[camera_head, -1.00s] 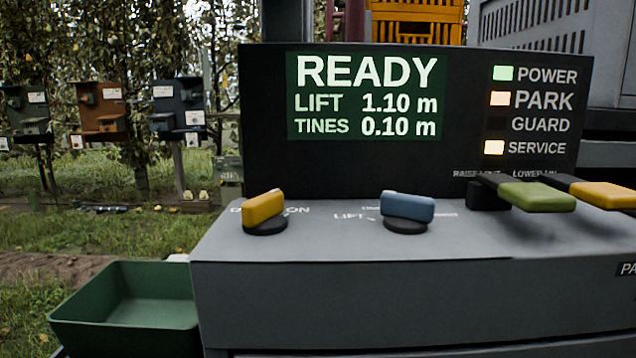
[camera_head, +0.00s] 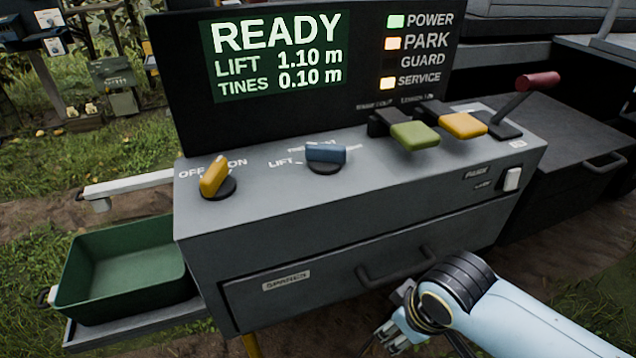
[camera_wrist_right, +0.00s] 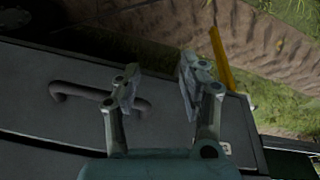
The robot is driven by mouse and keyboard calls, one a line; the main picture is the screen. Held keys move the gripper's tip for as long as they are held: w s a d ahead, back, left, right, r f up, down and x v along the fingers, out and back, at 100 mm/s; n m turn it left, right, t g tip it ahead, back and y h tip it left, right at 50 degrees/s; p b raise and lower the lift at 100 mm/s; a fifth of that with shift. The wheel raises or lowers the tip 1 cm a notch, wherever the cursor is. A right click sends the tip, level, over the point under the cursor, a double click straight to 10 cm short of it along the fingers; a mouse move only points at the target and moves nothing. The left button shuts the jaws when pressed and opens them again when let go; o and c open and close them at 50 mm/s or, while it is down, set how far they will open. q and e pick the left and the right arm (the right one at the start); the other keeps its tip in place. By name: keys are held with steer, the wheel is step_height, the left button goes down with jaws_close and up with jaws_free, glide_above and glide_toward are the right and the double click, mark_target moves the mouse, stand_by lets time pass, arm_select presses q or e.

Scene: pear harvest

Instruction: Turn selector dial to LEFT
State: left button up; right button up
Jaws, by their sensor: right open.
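The selector dial appears to be the blue knob (camera_head: 326,153) on a round black base, on the sloped top of the grey control console (camera_head: 400,190). "LIFT" is printed to its left; the print behind it is too small to read fully. A yellow knob (camera_head: 213,177) marked "OFF" and "ON" stands to its left. My right gripper (camera_head: 388,335) is low in front of the console drawer, well below the blue knob. The right wrist view shows its fingers (camera_wrist_right: 158,92) apart and empty, with the drawer handle (camera_wrist_right: 75,92) beyond. My left gripper is not in view.
A screen (camera_head: 277,55) reads READY, with POWER, PARK and SERVICE lamps lit. Green (camera_head: 414,134) and yellow (camera_head: 463,125) paddles and a red-handled lever (camera_head: 538,82) stand right of the blue knob. A green bin (camera_head: 125,268) sits at left. The space above the knobs is clear.

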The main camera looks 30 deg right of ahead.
step_height(320, 180, up, 13)
steer(key=w+p, duration=0.3)
steer(key=p, duration=0.1)
step_height(320, 180, up, 19)
steer(key=n+g+y+p, duration=0.1)
steer(key=n+g+p, duration=0.2)
steer(key=n+p, duration=0.35)
glide_above(318, 144)
steer(key=b, duration=0.2)
steer(key=n, duration=0.2)
arm_select(q)
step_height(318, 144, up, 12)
steer(key=p, duration=0.1)
arm_select(e)
step_height(318, 144, down, 10)
steer(key=shift+f, duration=0.1)
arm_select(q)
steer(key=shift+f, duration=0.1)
arm_select(e)
jaws_close()
